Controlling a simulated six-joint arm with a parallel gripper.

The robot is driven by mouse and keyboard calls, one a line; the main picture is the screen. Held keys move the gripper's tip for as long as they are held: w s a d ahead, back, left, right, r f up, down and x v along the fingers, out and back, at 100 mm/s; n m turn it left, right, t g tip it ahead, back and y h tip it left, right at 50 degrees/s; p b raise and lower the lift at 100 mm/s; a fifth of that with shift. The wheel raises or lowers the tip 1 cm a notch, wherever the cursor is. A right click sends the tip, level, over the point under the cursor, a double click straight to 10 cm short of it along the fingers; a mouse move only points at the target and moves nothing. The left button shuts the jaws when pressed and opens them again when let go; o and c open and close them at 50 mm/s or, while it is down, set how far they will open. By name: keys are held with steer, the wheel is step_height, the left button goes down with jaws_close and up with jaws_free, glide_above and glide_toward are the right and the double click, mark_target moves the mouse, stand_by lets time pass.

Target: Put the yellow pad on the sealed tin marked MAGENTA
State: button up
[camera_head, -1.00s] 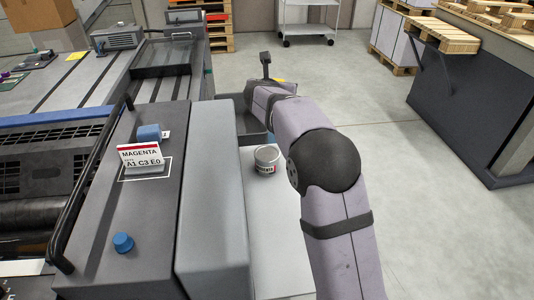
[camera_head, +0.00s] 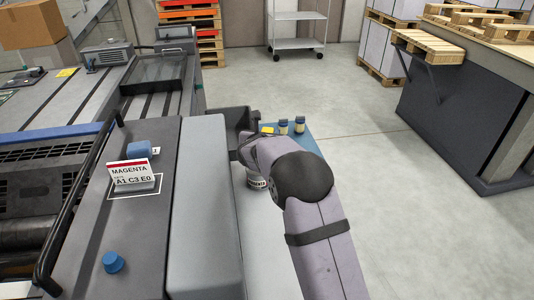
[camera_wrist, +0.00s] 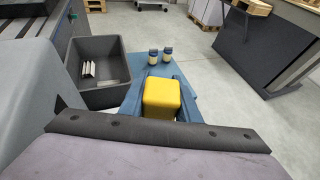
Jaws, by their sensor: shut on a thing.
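My gripper (camera_wrist: 160,84) is shut on the yellow pad (camera_wrist: 162,98), a rounded block that sits between its two blue fingers in the wrist view. A small part of the pad (camera_head: 267,130) shows past my arm in the head view.
A dark grey bin (camera_wrist: 78,50) with pale pieces inside stands left of the gripper. Two small jars, one (camera_wrist: 153,57) and another (camera_wrist: 167,55), stand on a blue surface (camera_wrist: 136,66) beyond the pad.

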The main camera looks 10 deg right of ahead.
step_height(320, 180, down, 6)
steer(key=shift+f, duration=0.15)
stand_by(0.5)
steer(key=shift+f, duration=0.2)
steer(key=o, duration=1.1)
steer(key=shift+c, duration=0.2)
steer(key=shift+r, duration=0.1)
steer(key=b+v, duration=0.1)
steer(key=v, duration=0.4)
steer(key=shift+a+b, duration=0.1)
steer(key=shift+b, duration=0.25)
step_height(320, 180, up, 7)
steer(key=shift+r, duration=0.1)
